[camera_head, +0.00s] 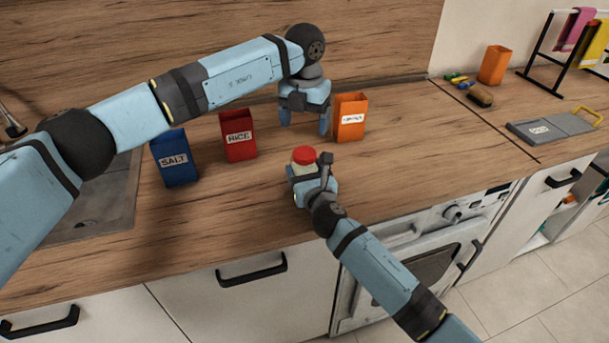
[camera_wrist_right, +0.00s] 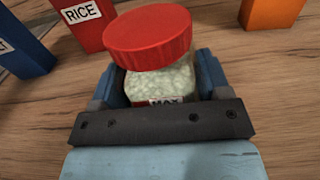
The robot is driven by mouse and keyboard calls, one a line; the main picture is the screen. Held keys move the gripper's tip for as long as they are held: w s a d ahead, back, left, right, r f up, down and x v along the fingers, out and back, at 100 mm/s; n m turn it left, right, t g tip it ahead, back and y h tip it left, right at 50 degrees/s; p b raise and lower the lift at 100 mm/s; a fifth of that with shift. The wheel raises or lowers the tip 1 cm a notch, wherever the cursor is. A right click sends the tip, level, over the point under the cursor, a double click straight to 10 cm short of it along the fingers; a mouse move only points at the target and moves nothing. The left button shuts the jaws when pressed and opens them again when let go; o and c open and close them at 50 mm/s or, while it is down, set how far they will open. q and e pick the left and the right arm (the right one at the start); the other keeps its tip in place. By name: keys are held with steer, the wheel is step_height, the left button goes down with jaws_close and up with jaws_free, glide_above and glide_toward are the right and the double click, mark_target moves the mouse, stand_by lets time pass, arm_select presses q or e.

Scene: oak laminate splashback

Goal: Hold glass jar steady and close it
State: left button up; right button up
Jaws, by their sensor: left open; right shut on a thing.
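The glass jar (camera_wrist_right: 160,84) has pale contents and stands on the wooden counter near its front edge. Its red lid (camera_wrist_right: 148,37) sits on top and looks slightly tilted in the right wrist view. In the head view the lid (camera_head: 304,156) shows above my right gripper. My right gripper (camera_head: 312,188) is shut around the jar's body, and its fingers cover the jar's sides. My left gripper (camera_head: 305,118) is open and empty, pointing down behind the jar, apart from the lid. Whether the lid is fully seated I cannot tell.
A blue SALT box (camera_head: 175,158), a red RICE box (camera_head: 238,135) and an orange box (camera_head: 350,117) stand behind the jar. A sink (camera_head: 95,205) is at the left. The counter right of the jar is clear.

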mark_target(305, 152)
arm_select(q)
steer(key=n, duration=0.3)
steer(key=shift+f, duration=0.1)
steer(key=shift+f, duration=3.9)
steer(key=c, duration=0.9)
steer(key=m, duration=0.4)
steer(key=shift+m, duration=0.3)
steer(key=shift+c, duration=0.2)
steer(key=m, duration=0.6)
steer(key=o, duration=1)
